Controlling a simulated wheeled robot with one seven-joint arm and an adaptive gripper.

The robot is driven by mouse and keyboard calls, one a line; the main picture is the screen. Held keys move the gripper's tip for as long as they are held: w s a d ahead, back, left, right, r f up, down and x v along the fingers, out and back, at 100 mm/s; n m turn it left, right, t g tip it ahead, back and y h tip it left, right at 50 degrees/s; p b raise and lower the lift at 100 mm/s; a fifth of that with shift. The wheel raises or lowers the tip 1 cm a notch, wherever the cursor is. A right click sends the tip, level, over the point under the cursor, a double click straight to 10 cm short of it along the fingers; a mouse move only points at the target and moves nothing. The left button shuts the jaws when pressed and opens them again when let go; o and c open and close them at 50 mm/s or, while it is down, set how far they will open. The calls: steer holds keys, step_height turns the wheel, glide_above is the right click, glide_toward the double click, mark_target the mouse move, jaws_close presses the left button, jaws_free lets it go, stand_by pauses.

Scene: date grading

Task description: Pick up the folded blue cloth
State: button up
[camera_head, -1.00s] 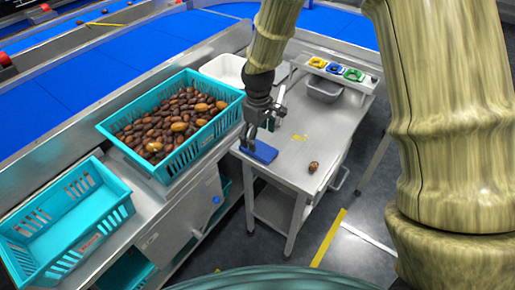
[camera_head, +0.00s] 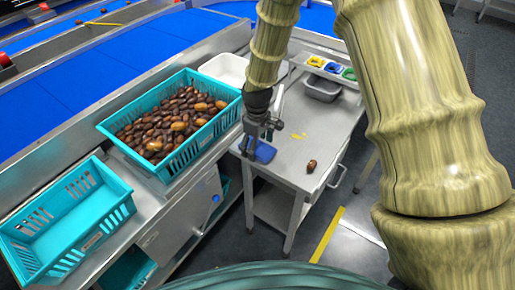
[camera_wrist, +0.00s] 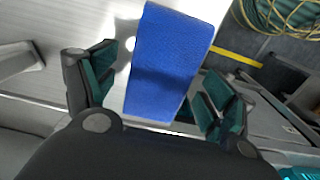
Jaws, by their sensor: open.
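The folded blue cloth (camera_head: 264,153) lies near the left front corner of the steel table (camera_head: 290,172), partly hidden behind my gripper in the head view. In the wrist view the cloth (camera_wrist: 172,62) is a flat blue rectangle between the two fingers. My gripper (camera_head: 258,150) points down over the cloth. In the wrist view my gripper (camera_wrist: 160,95) is open, with one teal-padded finger on each side of the cloth. I cannot tell whether the fingers touch it.
A brown date (camera_head: 311,166) lies on the table to the right. A teal crate full of dates (camera_head: 226,130) and an empty teal crate (camera_head: 120,214) stand at left. A grey tub (camera_head: 322,90) and a rack with coloured pieces (camera_head: 330,67) are at the back.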

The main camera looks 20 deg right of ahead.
mark_target(259, 148)
steer(key=shift+c, duration=0.2)
steer(key=c, duration=1)
steer(key=shift+r, duration=0.7)
steer(key=shift+s+d+r+b, duration=0.1)
steer(key=shift+s+r+b, duration=0.2)
steer(key=shift+r, duration=0.25)
steer(key=shift+s+r+b, duration=0.15)
steer(key=shift+r+b, duration=0.1)
steer(key=shift+r, duration=0.25)
steer(key=s+d, duration=0.1)
steer(key=s, duration=0.4)
steer(key=s+d+r+b, duration=0.1)
steer(key=s, duration=0.4)
steer(key=s+d+b, duration=0.1)
steer(key=s, duration=0.3)
steer(key=shift+s+r, duration=0.25)
steer(key=shift+s, duration=0.15)
